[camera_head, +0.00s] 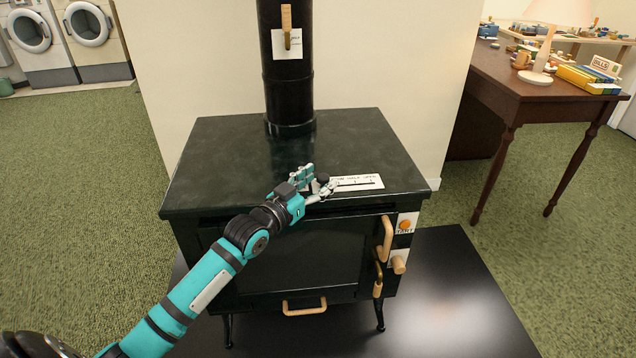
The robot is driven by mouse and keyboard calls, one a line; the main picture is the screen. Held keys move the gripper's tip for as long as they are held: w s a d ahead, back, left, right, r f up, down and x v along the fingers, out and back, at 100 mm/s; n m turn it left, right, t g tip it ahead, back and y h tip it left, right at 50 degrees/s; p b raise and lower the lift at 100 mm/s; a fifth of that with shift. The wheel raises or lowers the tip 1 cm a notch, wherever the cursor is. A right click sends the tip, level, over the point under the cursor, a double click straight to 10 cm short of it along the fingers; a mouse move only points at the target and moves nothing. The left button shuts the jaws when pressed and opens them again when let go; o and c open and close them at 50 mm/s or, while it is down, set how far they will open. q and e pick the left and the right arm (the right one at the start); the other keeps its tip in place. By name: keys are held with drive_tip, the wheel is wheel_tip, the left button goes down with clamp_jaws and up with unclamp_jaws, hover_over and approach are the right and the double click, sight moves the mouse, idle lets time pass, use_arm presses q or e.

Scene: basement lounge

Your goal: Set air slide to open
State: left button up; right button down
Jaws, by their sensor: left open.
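The air slide is a white label plate (358,183) with a dark slot and small lettering, lying on the front part of the black stove's top. A small dark knob (323,178) shows at the plate's left end. My left gripper (321,180) is open, low over the stove top, with its fingers on either side of the knob. I cannot tell whether they touch it. The gripper covers the plate's left end and part of its lettering. My right gripper is out of view.
The black stove (230,150) stands on a dark floor plate (455,300). A stovepipe (287,90) with a wooden-handled damper rises behind. Wooden handles (387,238) and an orange button (405,225) are on its front right. A wooden table (500,75) stands at the right.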

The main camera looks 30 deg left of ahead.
use_arm(q)
drive_tip(key=shift+w, duration=0.2)
clamp_jaws()
idle(0.3)
drive_tip(key=shift+d, duration=0.1)
